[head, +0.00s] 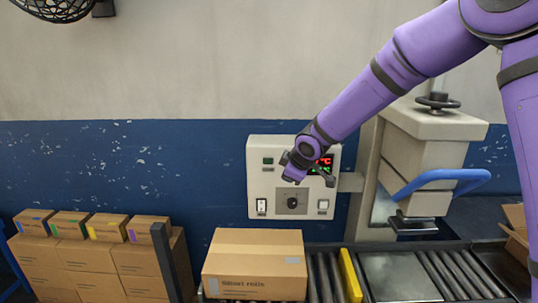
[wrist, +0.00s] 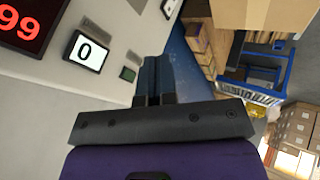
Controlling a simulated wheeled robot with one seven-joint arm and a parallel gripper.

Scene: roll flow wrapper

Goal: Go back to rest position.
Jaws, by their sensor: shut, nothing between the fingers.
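My gripper (head: 309,176) is at the end of my purple arm in the head view, in front of the control panel (head: 256,186). It covers part of the panel's red and green display (head: 326,164). In the wrist view my gripper (wrist: 153,62) has its two dark fingers together with nothing between them. The panel face (wrist: 40,85) runs along the left side of the wrist view, with a red display (wrist: 22,24) and a small white screen reading 0 (wrist: 87,52). I cannot tell from these views whether the fingers touch the panel.
The panel has a dark knob (head: 292,202) and a white switch (head: 261,206). Below it a cardboard box (head: 255,265) sits at the roller conveyor (head: 430,275). A sealing press with a blue handle (head: 440,180) stands to the right. Stacked boxes (head: 95,262) are at left.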

